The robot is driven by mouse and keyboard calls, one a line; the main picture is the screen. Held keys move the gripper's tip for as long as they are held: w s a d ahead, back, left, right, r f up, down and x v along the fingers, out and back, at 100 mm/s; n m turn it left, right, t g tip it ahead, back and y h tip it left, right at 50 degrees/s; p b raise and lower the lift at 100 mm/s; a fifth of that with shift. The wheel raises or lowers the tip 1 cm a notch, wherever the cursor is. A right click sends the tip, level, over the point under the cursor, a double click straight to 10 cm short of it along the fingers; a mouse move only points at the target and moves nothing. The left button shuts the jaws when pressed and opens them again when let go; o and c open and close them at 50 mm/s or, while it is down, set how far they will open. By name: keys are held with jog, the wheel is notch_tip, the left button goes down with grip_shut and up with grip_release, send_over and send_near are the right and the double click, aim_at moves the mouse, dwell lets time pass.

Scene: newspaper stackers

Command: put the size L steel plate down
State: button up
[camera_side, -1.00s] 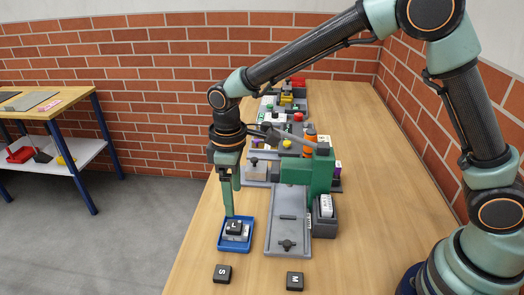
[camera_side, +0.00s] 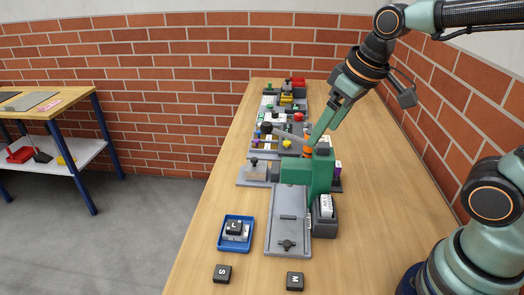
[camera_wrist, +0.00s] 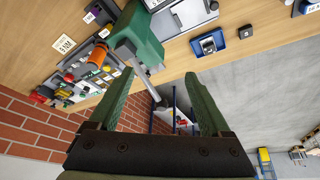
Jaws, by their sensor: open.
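The size L steel plate (camera_side: 234,228) is a small dark block marked L. It rests in the blue tray (camera_side: 222,244) at the table's front left. The tray and plate also show at the top of the wrist view, where the blue tray (camera_wrist: 196,50) lies well beyond my fingers. My gripper (camera_side: 313,143) is raised over the bench behind the green machine, away from the tray.
A green machine (camera_side: 296,172) with a lever and a grey bed (camera_side: 287,220) stands right of the tray. Blocks marked S (camera_side: 222,273) and M (camera_side: 295,281) lie in front. Several small fixtures line the bench behind.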

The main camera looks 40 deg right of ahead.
jog(key=shift+m+t, duration=0.6)
jog(key=shift+m, duration=0.3)
jog(key=shift+s+d+f, duration=0.1)
jog(key=shift+s+d, duration=1.25)
jog(key=shift+s, duration=0.25)
